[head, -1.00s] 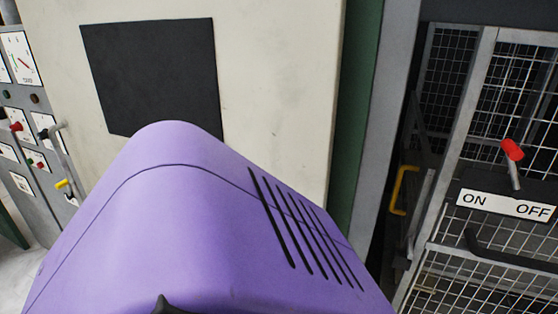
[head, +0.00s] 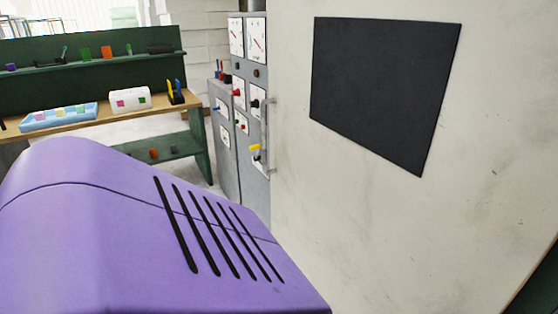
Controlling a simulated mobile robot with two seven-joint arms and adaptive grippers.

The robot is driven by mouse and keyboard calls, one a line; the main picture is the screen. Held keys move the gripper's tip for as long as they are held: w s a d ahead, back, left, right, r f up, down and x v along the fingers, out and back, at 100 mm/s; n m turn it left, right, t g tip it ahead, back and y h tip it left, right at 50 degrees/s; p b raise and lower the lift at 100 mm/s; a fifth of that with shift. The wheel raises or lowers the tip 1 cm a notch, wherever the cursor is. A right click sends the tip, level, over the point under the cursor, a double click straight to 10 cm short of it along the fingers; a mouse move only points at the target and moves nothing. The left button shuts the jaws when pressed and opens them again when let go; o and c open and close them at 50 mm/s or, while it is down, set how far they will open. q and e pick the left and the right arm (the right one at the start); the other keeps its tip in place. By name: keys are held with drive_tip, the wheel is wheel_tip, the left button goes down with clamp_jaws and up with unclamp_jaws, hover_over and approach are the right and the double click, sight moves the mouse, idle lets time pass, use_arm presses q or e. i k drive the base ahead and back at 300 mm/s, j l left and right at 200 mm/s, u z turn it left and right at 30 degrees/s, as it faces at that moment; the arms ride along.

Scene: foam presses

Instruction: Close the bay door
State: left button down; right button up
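I cannot make out the bay door in the head view now. A large off-white machine wall (head: 480,220) with a dark rectangular panel (head: 385,90) fills the right half. Neither of my grippers is in view.
A grey control cabinet (head: 250,88) with dials, knobs and a yellow-handled lever (head: 255,149) stands left of the wall. Pale floor shows between.

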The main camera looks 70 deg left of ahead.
sight(413, 144)
drive_tip(key=u, duration=1.6)
